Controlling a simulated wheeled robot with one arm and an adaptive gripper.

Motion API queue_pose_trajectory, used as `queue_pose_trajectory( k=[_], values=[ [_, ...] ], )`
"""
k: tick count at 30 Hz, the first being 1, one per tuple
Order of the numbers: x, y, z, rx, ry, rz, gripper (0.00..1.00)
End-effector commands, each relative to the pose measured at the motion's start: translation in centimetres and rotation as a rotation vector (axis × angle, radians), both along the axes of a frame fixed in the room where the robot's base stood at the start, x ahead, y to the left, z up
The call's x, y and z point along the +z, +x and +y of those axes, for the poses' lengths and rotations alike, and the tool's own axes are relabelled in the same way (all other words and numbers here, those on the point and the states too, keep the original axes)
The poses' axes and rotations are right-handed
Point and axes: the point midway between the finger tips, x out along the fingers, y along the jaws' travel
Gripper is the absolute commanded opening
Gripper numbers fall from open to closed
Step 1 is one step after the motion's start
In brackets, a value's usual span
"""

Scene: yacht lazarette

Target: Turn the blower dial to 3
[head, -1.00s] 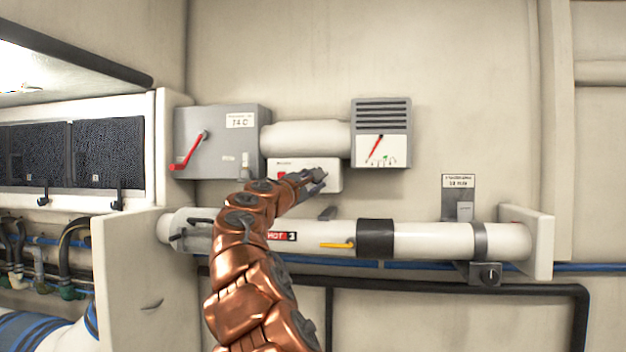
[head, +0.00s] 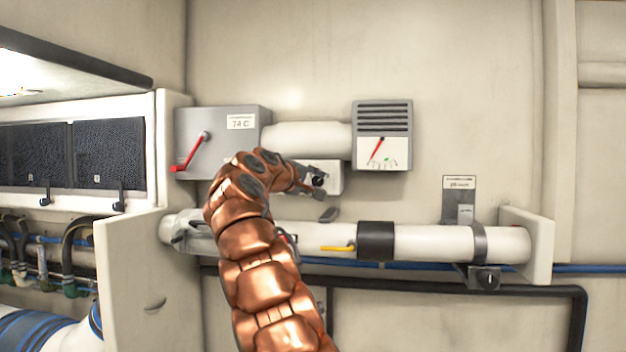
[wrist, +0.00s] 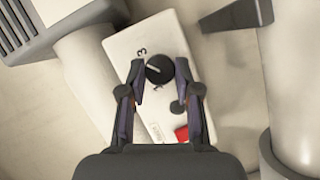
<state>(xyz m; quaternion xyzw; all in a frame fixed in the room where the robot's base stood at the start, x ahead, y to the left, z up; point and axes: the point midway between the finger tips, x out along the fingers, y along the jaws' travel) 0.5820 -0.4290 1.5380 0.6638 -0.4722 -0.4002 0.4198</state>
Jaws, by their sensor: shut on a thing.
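The blower dial (wrist: 160,70) is a round black knob on a white box (wrist: 118,45), with a printed 3 beside it and another mark below. In the head view the dial (head: 318,180) shows at my gripper (head: 312,187), and my copper arm hides the left part of the white box (head: 334,178).
A red button (wrist: 181,134) sits on the same box beside a finger. A vented gauge (head: 382,135) is up to the right, a grey box with a red lever (head: 189,153) to the left.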

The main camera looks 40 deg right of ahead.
Motion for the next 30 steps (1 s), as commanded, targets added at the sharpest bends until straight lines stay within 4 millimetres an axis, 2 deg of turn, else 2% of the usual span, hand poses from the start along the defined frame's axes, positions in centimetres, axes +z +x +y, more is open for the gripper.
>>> queue_pose_trajectory(
  k=[9, 27, 28, 30],
  values=[
    [-0.16, -0.04, -0.10, -0.003, 0.087, -0.114, 0.00],
    [-0.25, -0.07, -0.14, -0.004, 0.107, -0.142, 0.00],
    [-0.26, -0.06, -0.14, -0.004, 0.107, -0.142, 0.34],
    [-0.24, -0.05, -0.13, -0.004, 0.107, -0.142, 0.41]
  ],
)
